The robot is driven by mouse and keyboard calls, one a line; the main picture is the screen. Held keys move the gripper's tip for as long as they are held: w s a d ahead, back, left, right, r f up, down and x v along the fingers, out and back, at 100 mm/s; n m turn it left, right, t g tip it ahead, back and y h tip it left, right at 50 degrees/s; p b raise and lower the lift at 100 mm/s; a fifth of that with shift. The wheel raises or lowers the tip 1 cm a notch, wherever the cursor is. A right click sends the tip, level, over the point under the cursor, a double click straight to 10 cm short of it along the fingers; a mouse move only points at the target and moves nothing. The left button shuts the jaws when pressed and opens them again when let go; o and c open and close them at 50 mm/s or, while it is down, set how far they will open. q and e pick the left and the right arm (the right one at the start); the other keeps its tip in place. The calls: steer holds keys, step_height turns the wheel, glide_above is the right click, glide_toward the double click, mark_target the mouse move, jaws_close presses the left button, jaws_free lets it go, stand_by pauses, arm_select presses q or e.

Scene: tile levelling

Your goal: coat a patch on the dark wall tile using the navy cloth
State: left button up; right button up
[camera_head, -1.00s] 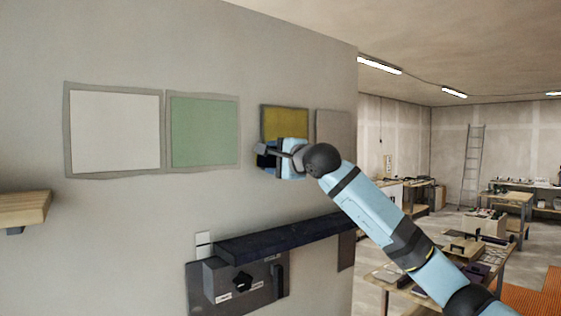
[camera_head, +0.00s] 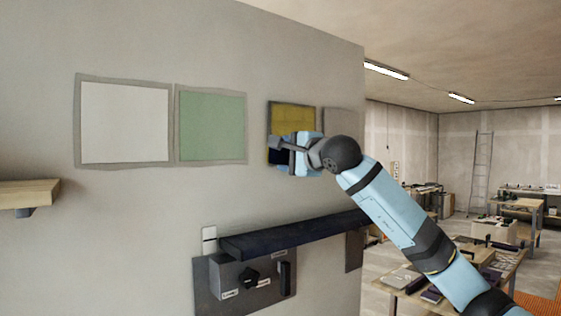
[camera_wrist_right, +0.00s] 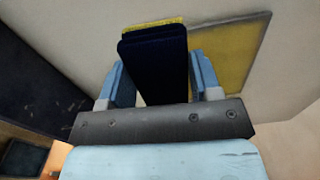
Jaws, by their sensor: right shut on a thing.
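The navy cloth (camera_wrist_right: 155,70) is a folded dark blue pad between the fingers of my right gripper (camera_wrist_right: 158,85). It also shows as a dark patch at the gripper (camera_head: 284,154) in the head view. The gripper is shut on it in front of the lower part of a yellow-faced wall tile (camera_head: 292,117) with a dark border. That tile fills the upper right of the wrist view (camera_wrist_right: 232,62). A yellow strip shows along the cloth's far edge; whether cloth and tile touch, I cannot tell. A dark tile-like piece (camera_head: 355,250) hangs lower right. My left gripper is out of view.
White (camera_head: 125,123) and green (camera_head: 212,126) tiles are at left, a grey-brown tile (camera_head: 341,122) at right. A dark shelf (camera_head: 290,235) juts out below, above a panel with knobs (camera_head: 207,290). A wooden ledge (camera_head: 30,194) is at far left. Workbenches stand behind.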

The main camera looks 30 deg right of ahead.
steer(key=shift+s, duration=0.75)
steer(key=shift+b, duration=0.3)
steer(key=shift+s+d+f+b, duration=0.15)
steer(key=shift+s+b, duration=0.4)
steer(key=shift+s, duration=1)
steer(key=shift+w, duration=0.1)
